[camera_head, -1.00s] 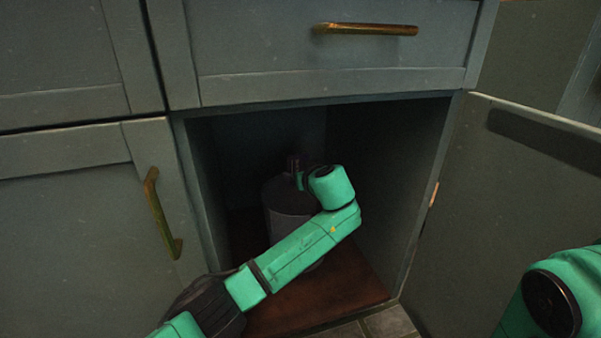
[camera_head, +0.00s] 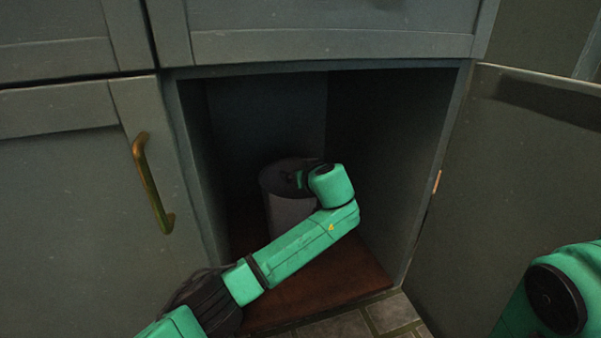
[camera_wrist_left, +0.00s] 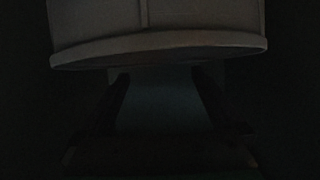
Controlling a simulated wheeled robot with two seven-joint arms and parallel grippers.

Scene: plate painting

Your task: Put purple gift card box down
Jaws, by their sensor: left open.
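A grey, drum-shaped container (camera_head: 290,212) stands upright on the floor of the open cabinet, with a dark round top. I see no clear purple on it, so I cannot tell whether it is the gift card box. My left arm reaches into the cabinet, and its gripper (camera_head: 303,180) is at the container's upper right, mostly hidden by the wrist. In the dark left wrist view, the open fingers of the left gripper (camera_wrist_left: 162,80) point toward the pale container (camera_wrist_left: 160,42) and its curved rim. No thing shows between them. My right gripper is out of view.
The cabinet's brown floor (camera_head: 345,280) is bare to the right of the container. The open cabinet door (camera_head: 510,190) stands at the right, near my right arm. A closed door with a brass handle (camera_head: 148,185) is at the left.

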